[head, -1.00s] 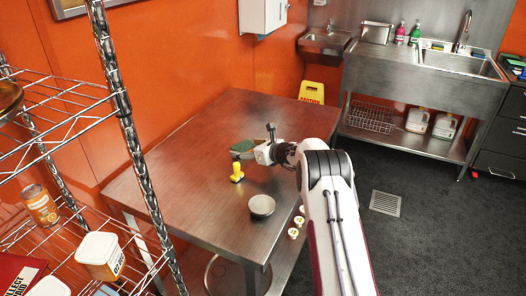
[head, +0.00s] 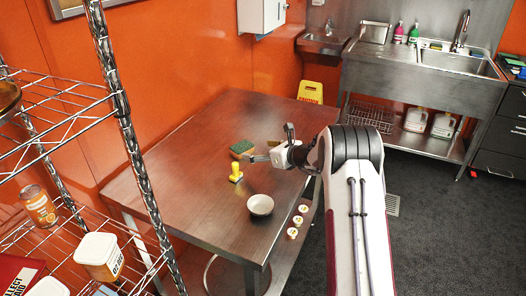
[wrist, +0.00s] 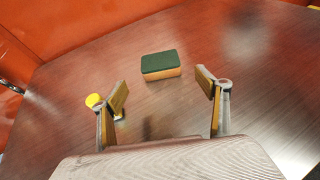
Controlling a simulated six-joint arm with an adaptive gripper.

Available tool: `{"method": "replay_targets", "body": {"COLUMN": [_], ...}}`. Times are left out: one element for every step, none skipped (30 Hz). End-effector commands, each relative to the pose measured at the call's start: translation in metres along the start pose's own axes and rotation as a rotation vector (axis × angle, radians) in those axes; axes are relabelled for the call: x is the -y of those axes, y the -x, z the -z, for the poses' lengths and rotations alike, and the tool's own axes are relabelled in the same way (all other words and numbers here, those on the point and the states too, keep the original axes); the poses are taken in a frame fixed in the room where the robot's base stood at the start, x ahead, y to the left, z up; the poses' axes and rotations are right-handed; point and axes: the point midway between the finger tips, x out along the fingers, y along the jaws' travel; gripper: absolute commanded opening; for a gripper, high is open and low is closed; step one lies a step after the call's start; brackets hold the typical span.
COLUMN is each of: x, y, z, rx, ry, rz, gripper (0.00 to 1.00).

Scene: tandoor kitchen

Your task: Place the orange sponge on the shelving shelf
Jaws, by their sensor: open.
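The orange sponge (head: 241,149) with a dark green top lies flat on the steel table (head: 190,150). It also shows in the wrist view (wrist: 160,66), ahead of and between my fingers, with a gap before it. My gripper (head: 269,146) is open and empty, to the right of the sponge in the head view. Both fingers show in the wrist view (wrist: 162,97), spread apart. The wire shelving (head: 60,130) stands at the left of the head view, with upper and lower wire shelves.
A yellow-handled object (head: 236,173) stands close to the sponge and my gripper. The table's back left is clear.

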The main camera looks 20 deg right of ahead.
Motion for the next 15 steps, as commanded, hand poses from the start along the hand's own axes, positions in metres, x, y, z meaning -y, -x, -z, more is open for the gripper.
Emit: {"method": "replay_targets", "body": {"x": [0.001,0.001,0.0,0.0,0.0,0.0,0.0,0.0,0.0,0.0,0.0,0.0,0.0,0.0,0.0], "y": [0.004,0.006,0.009,0.011,0.012,0.013,0.014,0.015,0.015,0.015,0.016,0.016,0.016,0.016,0.016], "z": [0.0,0.0,0.0,0.0,0.0,0.0,0.0,0.0,0.0,0.0,0.0,0.0,0.0,0.0,0.0], "rx": [0.0,0.0,0.0,0.0,0.001,0.001,0.001,0.001,0.0,0.0,0.0,0.0,0.0,0.0,0.0], "ry": [0.0,0.0,0.0,0.0,0.0,0.0,0.0,0.0,0.0,0.0,0.0,0.0,0.0,0.0,0.0], "rz": [0.001,0.001,0.001,0.001,0.001,0.001,0.001,0.001,0.0,0.0,0.0,0.0,0.0,0.0,0.0], "gripper": [0.75,0.75,0.75,0.75,0.75,0.75,0.75,0.75,0.75,0.75,0.75,0.75,0.75,0.75,0.75]}}
